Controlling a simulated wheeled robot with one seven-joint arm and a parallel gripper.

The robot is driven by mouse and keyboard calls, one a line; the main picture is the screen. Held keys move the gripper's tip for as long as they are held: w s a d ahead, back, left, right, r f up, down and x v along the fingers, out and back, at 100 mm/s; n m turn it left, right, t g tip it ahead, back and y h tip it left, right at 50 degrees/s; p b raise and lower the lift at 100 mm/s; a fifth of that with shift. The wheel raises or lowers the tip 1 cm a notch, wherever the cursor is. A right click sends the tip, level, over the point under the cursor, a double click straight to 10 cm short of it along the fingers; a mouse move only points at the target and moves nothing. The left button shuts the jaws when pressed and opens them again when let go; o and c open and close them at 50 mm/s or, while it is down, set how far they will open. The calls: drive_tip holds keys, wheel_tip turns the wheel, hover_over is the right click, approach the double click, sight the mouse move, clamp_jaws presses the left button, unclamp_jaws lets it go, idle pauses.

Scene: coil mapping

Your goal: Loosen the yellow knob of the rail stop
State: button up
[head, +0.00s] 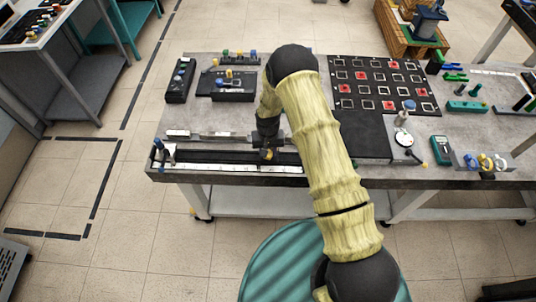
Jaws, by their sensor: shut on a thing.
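A long rail (215,157) with a white scale strip (215,167) runs along the front edge of the workbench. The dark rail stop sits on it, mostly hidden under my arm and gripper. My gripper (268,150) points down at the rail stop and is shut on its yellow knob (268,155), of which only a small patch shows. The fingertips are small and dark here, so the exact grip on the knob is hard to make out.
A metal bar assembly (210,136) lies just behind the rail. Black boxes with coloured knobs (232,87) stand behind at the left. A black board with squares (380,88), a round dial device (400,138) and a green meter (441,150) lie right of my arm.

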drive_tip(key=shift+n, duration=0.4)
drive_tip(key=o, duration=1)
drive_tip(key=shift+r, duration=0.15)
wheel_tip(320, 180, up, 17)
drive_tip(key=b, duration=0.5)
drive_tip(key=shift+r, duration=0.1)
